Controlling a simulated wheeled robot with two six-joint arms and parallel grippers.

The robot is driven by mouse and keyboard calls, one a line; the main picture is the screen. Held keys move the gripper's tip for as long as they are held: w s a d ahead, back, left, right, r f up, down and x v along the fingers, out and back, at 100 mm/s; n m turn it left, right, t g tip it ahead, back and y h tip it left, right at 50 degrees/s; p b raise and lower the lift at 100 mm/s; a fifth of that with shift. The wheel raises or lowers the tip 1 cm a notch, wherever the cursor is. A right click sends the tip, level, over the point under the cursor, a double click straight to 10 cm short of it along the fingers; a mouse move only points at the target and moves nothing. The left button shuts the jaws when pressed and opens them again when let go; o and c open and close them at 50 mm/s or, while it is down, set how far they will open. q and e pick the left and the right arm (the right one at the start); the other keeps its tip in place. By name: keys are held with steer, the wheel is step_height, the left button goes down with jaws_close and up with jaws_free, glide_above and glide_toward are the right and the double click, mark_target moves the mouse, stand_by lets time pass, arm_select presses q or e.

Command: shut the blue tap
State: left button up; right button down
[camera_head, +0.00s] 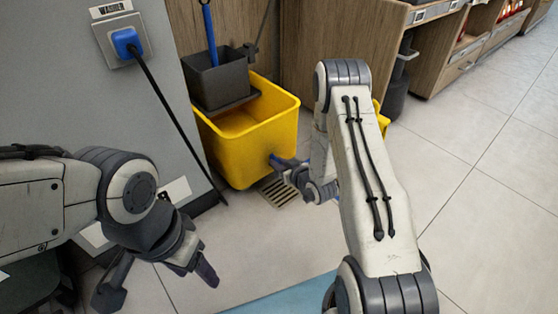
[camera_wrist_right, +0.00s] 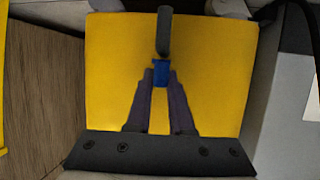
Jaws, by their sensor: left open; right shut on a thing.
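The blue tap (camera_wrist_right: 161,74) shows in the right wrist view as a small blue piece in front of the yellow mop bucket (camera_wrist_right: 215,60). A dark grey upright bar (camera_wrist_right: 164,30) stands just beyond it. My right gripper (camera_wrist_right: 161,84) is shut on the blue tap, with a finger on each side of it. In the head view the right gripper (camera_head: 280,162) is at the lower right side of the yellow bucket (camera_head: 235,150), where some blue shows at its fingertips. My left gripper (camera_head: 203,273) is open and empty at the lower left, away from the bucket.
A dark grey wringer (camera_head: 217,80) sits on the bucket. A floor drain (camera_head: 282,192) lies just below the right gripper. A blue plug (camera_head: 127,42) with a black cable is on the grey wall at left. Open tiled floor (camera_head: 480,190) lies at right.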

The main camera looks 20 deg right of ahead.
steer(key=shift+w+a+f+m+g+h+p, duration=0.1)
steer(key=shift+a+m+g+h+p, duration=0.25)
steer(key=shift+m+g+h+p, duration=1.25)
steer(key=shift+w+a+r+m+g+h+p, duration=0.15)
steer(key=shift+a+m+h+p, duration=0.35)
steer(key=shift+m+h, duration=2.35)
steer(key=shift+w+a+f+m+g+h+p, duration=0.2)
steer(key=shift+m+g+h+p, duration=0.9)
steer(key=shift+m+h, duration=1.1)
steer(key=shift+h, duration=0.35)
steer(key=c, duration=0.8)
jaws_free()
